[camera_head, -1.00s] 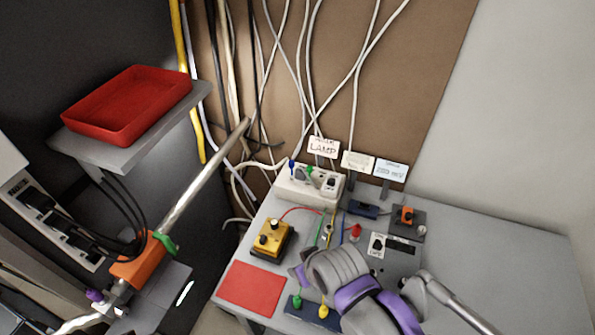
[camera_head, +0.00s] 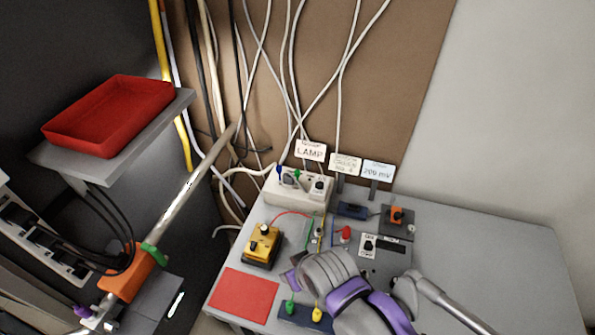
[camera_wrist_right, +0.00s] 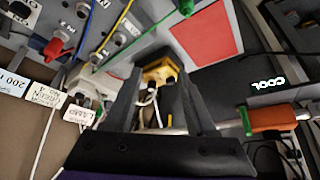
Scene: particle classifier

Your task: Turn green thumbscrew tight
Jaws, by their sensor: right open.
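A green thumbscrew (camera_head: 154,253) sits on an orange clamp block (camera_head: 124,274) on a slanted metal rod (camera_head: 190,190) at the left of the head view. In the right wrist view, the green thumbscrew (camera_wrist_right: 245,121) and orange block (camera_wrist_right: 272,117) show at the right. My right gripper (camera_head: 290,272) is above the front of the grey table, well to the right of the thumbscrew and apart from it. In the right wrist view its fingers (camera_wrist_right: 160,78) are spread, with the yellow box (camera_wrist_right: 160,72) showing beyond them. My left gripper is not in view.
The grey table (camera_head: 480,250) carries the yellow box (camera_head: 262,244), a red pad (camera_head: 244,293), a white terminal box (camera_head: 298,188) and thin wires. A red tray (camera_head: 110,115) rests on a shelf at the left. Black cables (camera_head: 95,220) hang near the clamp.

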